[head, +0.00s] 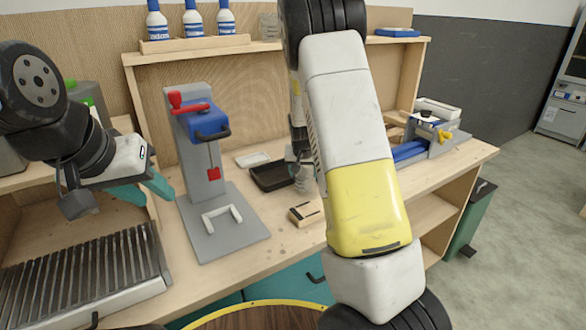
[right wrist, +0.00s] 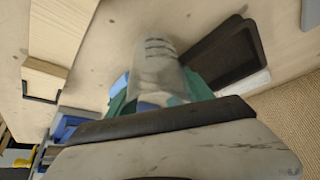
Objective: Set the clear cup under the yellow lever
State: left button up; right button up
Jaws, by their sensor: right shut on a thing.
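The clear cup (right wrist: 158,62) is held between the teal fingers of my right gripper (right wrist: 155,95) in the right wrist view. In the head view my right arm hides most of that gripper, and a bit of the cup (head: 306,178) shows left of the arm above the bench. The yellow lever (head: 445,134) is on a grey and blue device (head: 440,142) at the right end of the bench, well to the right of the cup. My left gripper (head: 150,192) is empty at the left, its teal fingers apart, beside the grey stand.
A grey stand (head: 235,238) with a blue head and red lever (head: 190,105) stands left of centre. A dark tray (head: 270,176) and a small wooden block (head: 304,214) lie on the bench (head: 285,240). A ribbed grate (head: 90,270) is at front left. Bottles (head: 193,20) stand on the shelf.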

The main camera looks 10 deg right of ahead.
jog(key=shift+f, duration=0.6)
jog(key=shift+f, duration=0.15)
jog(key=o, duration=0.7)
